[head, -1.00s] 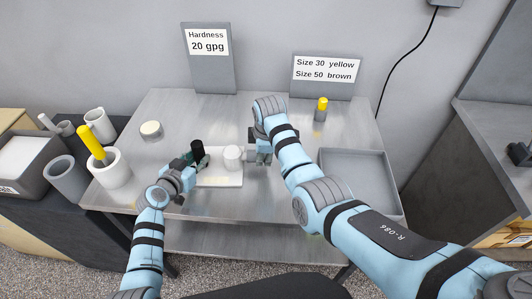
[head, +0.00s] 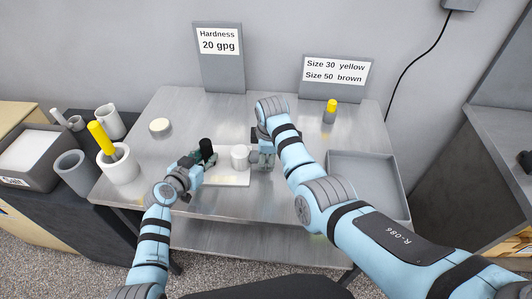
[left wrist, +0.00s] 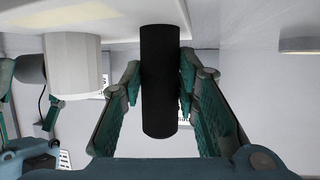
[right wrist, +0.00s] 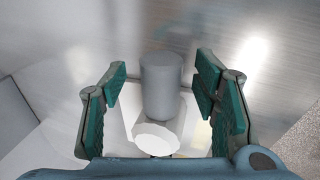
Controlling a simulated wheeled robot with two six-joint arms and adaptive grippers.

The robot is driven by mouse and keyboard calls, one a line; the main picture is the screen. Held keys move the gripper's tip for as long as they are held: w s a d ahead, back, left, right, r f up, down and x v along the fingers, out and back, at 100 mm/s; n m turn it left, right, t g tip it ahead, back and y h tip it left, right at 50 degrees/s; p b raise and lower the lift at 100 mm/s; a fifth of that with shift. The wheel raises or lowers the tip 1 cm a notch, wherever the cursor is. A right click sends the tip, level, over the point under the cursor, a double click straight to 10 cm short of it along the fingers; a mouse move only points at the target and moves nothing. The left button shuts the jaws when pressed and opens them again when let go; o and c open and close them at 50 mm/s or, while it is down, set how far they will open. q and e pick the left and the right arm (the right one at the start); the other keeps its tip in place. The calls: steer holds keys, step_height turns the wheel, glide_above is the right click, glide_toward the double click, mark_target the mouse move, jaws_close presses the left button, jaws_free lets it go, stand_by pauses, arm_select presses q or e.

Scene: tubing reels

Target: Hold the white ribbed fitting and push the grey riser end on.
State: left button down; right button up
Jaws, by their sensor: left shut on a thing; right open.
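The white ribbed fitting (head: 240,158) stands on a white board (head: 228,181) on the metal table. Its ribs show in the left wrist view (left wrist: 73,66), and its end shows in the right wrist view (right wrist: 156,139). My left gripper (head: 203,160) is shut on a black cylinder (left wrist: 160,85), left of the fitting. My right gripper (head: 263,152) is open, close to the fitting's right side. In the right wrist view a grey cylinder (right wrist: 161,88), apparently the riser end, lies between its open jaws. I cannot tell whether it touches the fitting.
A grey tray (head: 368,175) is at the table's right. A round pale disc (head: 160,126) lies at the back left. A white cup (head: 121,167) with a yellow stick is at the left. Two signs stand behind.

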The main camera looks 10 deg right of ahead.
steer(key=v, duration=1.2)
arm_select(q)
steer(key=c, duration=1.2)
jaws_free()
steer(key=shift+o, duration=0.2)
